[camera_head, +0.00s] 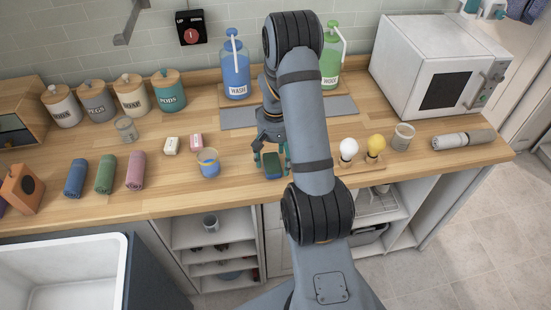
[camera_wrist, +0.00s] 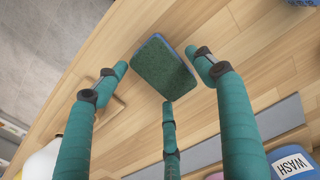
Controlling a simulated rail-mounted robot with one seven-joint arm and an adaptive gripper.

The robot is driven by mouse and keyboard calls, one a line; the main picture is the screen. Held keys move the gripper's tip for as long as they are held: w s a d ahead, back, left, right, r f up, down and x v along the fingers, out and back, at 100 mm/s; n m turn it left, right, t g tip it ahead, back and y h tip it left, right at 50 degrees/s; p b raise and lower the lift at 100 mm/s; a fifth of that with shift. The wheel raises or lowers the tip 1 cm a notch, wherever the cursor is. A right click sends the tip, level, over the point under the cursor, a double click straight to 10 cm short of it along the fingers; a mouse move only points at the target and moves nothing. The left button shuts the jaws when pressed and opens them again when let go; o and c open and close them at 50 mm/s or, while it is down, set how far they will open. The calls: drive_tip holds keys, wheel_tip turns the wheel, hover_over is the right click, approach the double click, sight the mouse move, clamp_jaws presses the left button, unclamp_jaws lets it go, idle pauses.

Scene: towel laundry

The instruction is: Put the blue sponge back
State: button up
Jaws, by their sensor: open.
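The blue sponge (camera_head: 272,166) lies on the wooden counter near its front edge. Its dark green scouring side faces up and its blue body shows along the rim in the wrist view (camera_wrist: 163,68). My gripper (camera_head: 271,157) is right above the sponge, with its teal fingers spread around it. In the wrist view my gripper (camera_wrist: 160,76) is open, with one fingertip at each of three sides of the sponge. Gaps show at the left and right fingertips. I cannot tell whether the lower fingertip touches it.
A wooden holder (camera_head: 374,164) with white and yellow bulbs stands to the right. Behind are a grey mat (camera_head: 238,117), a blue WASH bottle (camera_head: 235,70) and a green bottle (camera_head: 329,62). Rolled towels (camera_head: 105,174) lie left.

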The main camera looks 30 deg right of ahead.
sight(276, 161)
drive_tip(key=shift+r, duration=0.1)
wheel_tip(276, 161, up, 12)
idle(0.6)
idle(0.4)
wheel_tip(276, 161, down, 13)
drive_tip(key=shift+r, duration=0.1)
wheel_tip(276, 161, up, 3)
drive_tip(key=shift+w+f, duration=0.1)
drive_tip(key=shift+f, duration=0.05)
drive_tip(key=shift+r, duration=0.65)
